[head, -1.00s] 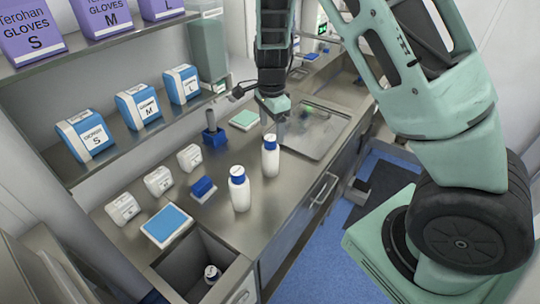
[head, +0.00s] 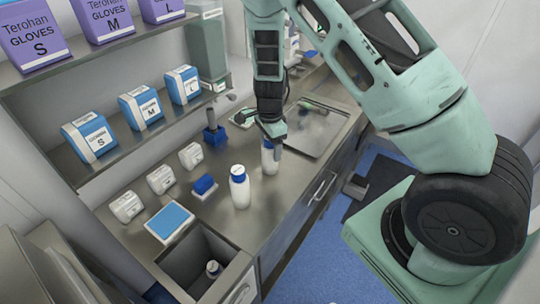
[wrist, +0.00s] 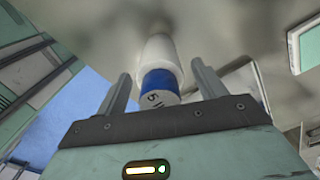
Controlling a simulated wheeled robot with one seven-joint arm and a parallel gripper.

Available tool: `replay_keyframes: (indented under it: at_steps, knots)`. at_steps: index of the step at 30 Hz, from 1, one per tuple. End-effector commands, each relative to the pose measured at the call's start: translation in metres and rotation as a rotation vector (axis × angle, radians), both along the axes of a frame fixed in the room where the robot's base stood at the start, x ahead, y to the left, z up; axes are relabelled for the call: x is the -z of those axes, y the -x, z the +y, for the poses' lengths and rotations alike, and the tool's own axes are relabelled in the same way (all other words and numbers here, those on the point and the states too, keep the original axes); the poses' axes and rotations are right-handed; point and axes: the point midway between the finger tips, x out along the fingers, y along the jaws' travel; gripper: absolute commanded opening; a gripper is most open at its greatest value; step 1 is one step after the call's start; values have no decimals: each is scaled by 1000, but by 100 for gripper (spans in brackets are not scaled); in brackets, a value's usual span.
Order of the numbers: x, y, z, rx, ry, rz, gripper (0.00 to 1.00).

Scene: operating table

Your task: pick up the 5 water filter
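A white bottle with a blue band and a white cap top marked "5" fills the middle of the wrist view (wrist: 160,78); this is the 5 water filter. In the head view it stands upright on the steel counter (head: 270,160), its top hidden by my gripper (head: 271,138). My gripper points down over it. In the wrist view my gripper (wrist: 161,72) is open, with one finger on each side of the cap and gaps visible between fingers and cap.
A similar blue-capped bottle (head: 240,187) stands close by, nearer the camera. A blue block (head: 204,185), several white boxes (head: 160,180) and a blue-topped box (head: 170,222) are at left. A sink well (head: 205,250) holds another bottle (head: 213,268). A steel tray (head: 318,128) lies behind.

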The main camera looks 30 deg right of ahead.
Motion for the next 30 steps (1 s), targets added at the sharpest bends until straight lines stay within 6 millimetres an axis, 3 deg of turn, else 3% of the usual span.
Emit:
replay_keyframes:
  at_steps: [1, 4, 5, 16, 30]
  knots:
    - [0, 0, 0, 0, 0, 0, 55]
    - [0, 0, 0, 0, 0, 0, 27]
    - [0, 0, 0, 0, 0, 0, 22]
    - [-9, -1, 1, -3, 0, -2, 22]
    - [-90, -1, 1, -2, -1, -3, 22]
